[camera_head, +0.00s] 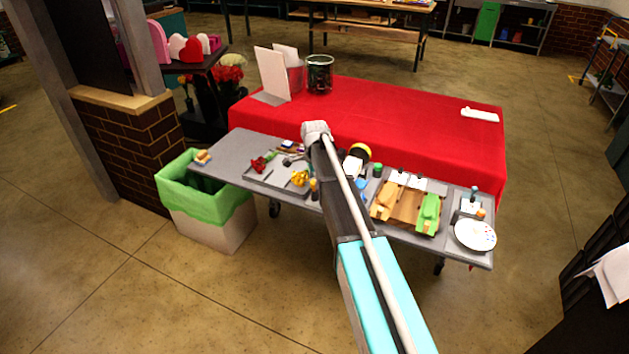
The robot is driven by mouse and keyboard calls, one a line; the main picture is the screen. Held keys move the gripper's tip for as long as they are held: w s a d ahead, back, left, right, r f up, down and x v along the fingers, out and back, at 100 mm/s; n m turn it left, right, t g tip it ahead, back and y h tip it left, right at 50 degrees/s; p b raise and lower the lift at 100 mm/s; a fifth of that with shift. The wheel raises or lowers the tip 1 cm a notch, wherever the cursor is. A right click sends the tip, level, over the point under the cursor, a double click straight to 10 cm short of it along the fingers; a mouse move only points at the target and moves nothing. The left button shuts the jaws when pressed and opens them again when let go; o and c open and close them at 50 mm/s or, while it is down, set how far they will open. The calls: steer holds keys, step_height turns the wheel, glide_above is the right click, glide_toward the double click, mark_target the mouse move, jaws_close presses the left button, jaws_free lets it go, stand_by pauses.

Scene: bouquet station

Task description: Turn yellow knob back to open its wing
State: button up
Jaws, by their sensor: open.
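A wooden fixture (404,210) lies on the right half of the grey work table. It has an orange-yellow piece (384,202) on its left and a green piece (428,212) on its right. Each looks like a hinged wing, but the parts are too small to tell a yellow knob or how far the wing is turned. My arm reaches from the bottom of the picture over the table, left of the fixture. Its far joint is above the table's back edge. My gripper does not show; the arm seems to hide it.
The grey table (232,150) carries a tray of flowers, a yellow-black round item (360,152), a small green-capped jar (377,170) and a white plate (475,235). A red-covered table (420,130) stands behind. A green-lined bin (205,205) stands at the left. Floor in front is clear.

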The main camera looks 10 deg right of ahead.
steer(key=shift+r+p, duration=6.25)
steer(key=shift+r, duration=0.4)
steer(key=s+f+n+b, duration=0.3)
steer(key=s+n, duration=0.5)
steer(key=s, duration=0.6)
steer(key=s+f+n+b, duration=0.4)
steer(key=s+n, duration=0.4)
steer(key=s, duration=0.7)
steer(key=shift+s+f+n+b, duration=0.2)
steer(key=shift+f+n+b, duration=0.1)
steer(key=shift+f, duration=0.05)
